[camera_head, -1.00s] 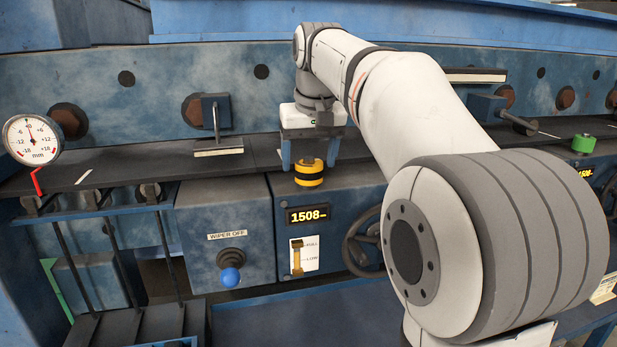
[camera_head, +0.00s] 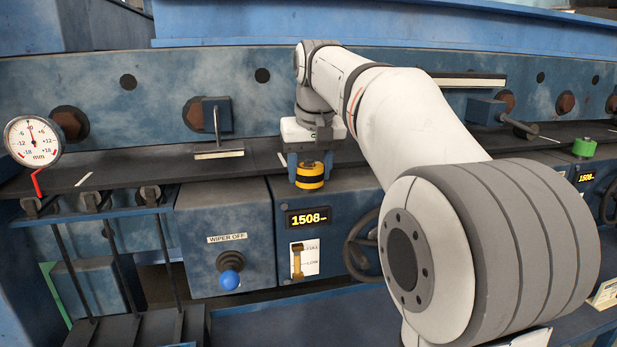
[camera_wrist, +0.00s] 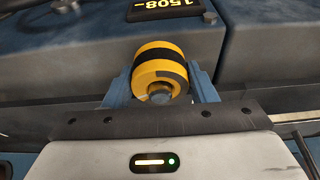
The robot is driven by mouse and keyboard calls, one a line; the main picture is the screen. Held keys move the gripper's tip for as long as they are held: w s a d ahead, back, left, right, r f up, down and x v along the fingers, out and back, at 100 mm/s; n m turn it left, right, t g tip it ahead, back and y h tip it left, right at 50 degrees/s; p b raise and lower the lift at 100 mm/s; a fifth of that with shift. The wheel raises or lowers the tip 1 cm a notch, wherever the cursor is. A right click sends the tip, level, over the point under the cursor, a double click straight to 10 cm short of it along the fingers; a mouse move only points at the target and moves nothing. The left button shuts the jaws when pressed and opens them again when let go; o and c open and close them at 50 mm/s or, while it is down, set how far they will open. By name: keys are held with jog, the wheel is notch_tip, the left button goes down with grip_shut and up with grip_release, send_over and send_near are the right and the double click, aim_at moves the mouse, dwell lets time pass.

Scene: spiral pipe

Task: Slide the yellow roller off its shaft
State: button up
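The yellow roller (camera_head: 310,181) with a black band stands upright at the front edge of the dark rail, above the 1508 display. My gripper (camera_head: 310,172) points down over it, with one blue finger on each side. In the wrist view the roller (camera_wrist: 158,60) lies between the blue fingertips (camera_wrist: 160,78), which appear to touch its sides. The grey end of the shaft (camera_wrist: 160,94) shows in the roller's centre. The rest of the shaft is hidden. The roller still sits on it.
The dark rail (camera_head: 110,172) runs behind the roller. A lever block (camera_head: 217,116) stands to the left and a green knob (camera_head: 583,147) far right. A round gauge (camera_head: 32,140) is at far left. A blue-tipped switch (camera_head: 230,272) and a handwheel (camera_head: 362,243) are below.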

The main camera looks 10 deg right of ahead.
aim_at(309, 160)
jog(key=c, duration=0.5)
jog(key=shift+w+r+p, duration=0.1)
jog(key=shift+r+p, duration=1.05)
jog(key=shift+r, duration=1.15)
jog(key=shift+w+r, duration=0.15)
jog(key=shift+r, duration=1.55)
jog(key=shift+f, duration=0.1)
